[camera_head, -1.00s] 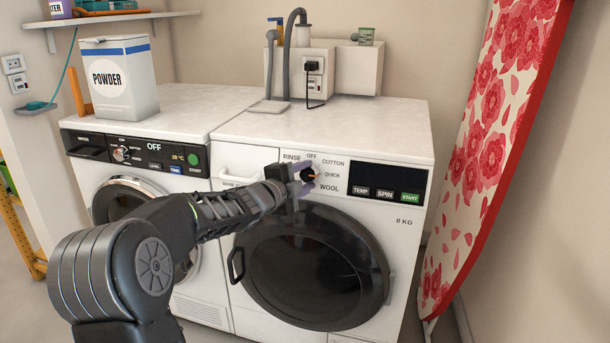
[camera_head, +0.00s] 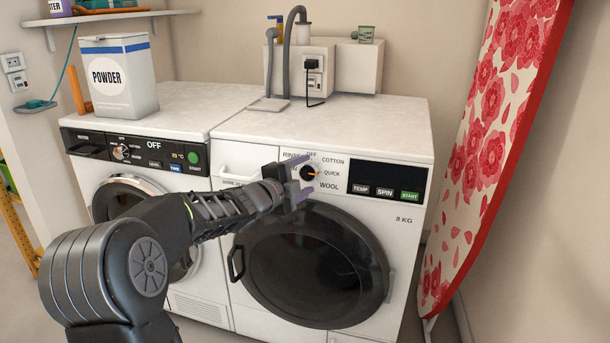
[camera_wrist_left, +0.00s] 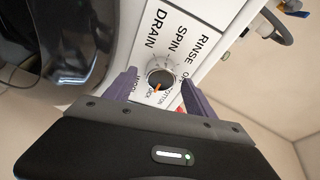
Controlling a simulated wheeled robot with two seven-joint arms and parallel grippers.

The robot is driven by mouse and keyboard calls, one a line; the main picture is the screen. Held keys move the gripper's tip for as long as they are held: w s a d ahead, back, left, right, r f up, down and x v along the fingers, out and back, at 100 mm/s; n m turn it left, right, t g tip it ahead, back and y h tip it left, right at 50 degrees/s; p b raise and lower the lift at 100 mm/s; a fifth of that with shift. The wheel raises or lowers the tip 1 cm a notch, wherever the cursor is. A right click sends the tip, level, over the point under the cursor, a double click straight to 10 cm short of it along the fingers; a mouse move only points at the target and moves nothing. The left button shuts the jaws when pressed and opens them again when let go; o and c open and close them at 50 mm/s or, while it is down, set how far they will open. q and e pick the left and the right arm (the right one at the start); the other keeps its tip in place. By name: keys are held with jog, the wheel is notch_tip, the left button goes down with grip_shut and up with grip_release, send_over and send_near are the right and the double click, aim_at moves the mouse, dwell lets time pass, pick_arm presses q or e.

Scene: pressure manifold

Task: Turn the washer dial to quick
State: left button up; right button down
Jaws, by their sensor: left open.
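The washer dial (camera_head: 309,174) is a dark round knob on the white panel of the right-hand machine. Its orange pointer faces right, toward the word QUICK (camera_head: 332,173). In the left wrist view the dial (camera_wrist_left: 160,79) shows whole, with the pointer toward the partly hidden QUICK label. My left gripper (camera_head: 305,176) is open, with one purple finger above the dial and one below it. In the wrist view the fingers (camera_wrist_left: 159,78) stand on either side of the dial with visible gaps, not gripping it. My right gripper is out of view.
The right-hand washer (camera_head: 232,155) has a dark round door (camera_head: 312,268) below the dial and TEMP, SPIN and START buttons to its right. A second machine (camera_head: 195,183) stands at left with a powder box (camera_head: 120,85) on top. A floral ironing board (camera_head: 490,150) leans at right.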

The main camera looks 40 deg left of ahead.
pick_arm(q)
jog(key=s+p, duration=0.1)
jog(key=s, duration=0.5)
jog(key=shift+s+d+r, duration=0.35)
jog(key=shift+s+r, duration=0.05)
jog(key=shift+r, duration=0.05)
